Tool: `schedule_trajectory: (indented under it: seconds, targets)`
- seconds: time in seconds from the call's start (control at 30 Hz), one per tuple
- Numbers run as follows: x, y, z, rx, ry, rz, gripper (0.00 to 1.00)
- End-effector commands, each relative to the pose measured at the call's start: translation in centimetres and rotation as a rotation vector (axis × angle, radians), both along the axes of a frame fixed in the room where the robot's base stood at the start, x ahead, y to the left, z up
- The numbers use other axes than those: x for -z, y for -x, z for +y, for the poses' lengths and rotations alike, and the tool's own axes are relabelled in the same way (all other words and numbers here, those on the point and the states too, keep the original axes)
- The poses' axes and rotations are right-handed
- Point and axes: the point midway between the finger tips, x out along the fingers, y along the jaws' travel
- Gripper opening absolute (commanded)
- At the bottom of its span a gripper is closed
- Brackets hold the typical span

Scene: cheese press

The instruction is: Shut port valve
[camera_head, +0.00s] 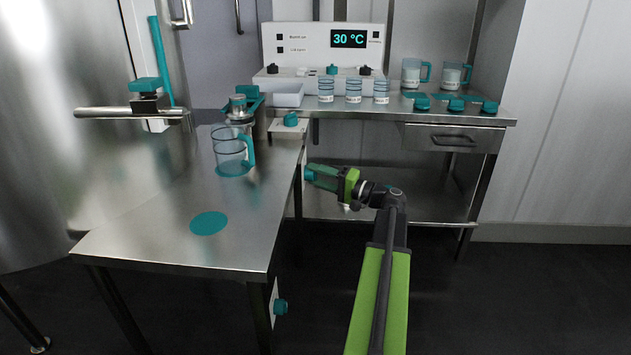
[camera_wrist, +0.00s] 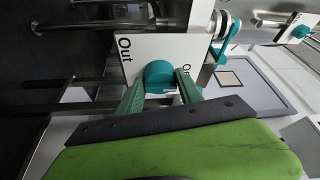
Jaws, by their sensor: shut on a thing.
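My gripper (camera_head: 318,176) is beside the right edge of the steel table in the head view. In the wrist view, its two green fingers (camera_wrist: 162,84) are shut on a round teal knob (camera_wrist: 159,74), one finger on each side. The knob sits on a white plate (camera_wrist: 135,52) lettered "Out", with a second label partly hidden behind the right finger. A teal valve handle (camera_head: 145,85) sits above a steel pipe (camera_head: 120,112) from the large vat at the left. I cannot tell which of these is the port valve.
The steel table (camera_head: 150,235) carries a clear jug (camera_head: 229,150) and a teal disc (camera_head: 208,223). A back bench (camera_head: 420,116) holds several cups and a control box (camera_head: 320,48) reading 30 °C. Another teal knob (camera_head: 281,306) is low by the table's front leg. Floor at right is clear.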

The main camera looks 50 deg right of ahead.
Motion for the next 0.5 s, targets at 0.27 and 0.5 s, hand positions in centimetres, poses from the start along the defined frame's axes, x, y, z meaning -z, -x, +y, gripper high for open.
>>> schedule_trajectory:
  seconds: [0.27,0.5]
  targets:
    - [0.07,0.02,-0.14,0.003,0.029,-0.022,0.02]
    - [0.01,-0.02,-0.11,0.003,0.029,-0.024,0.02]
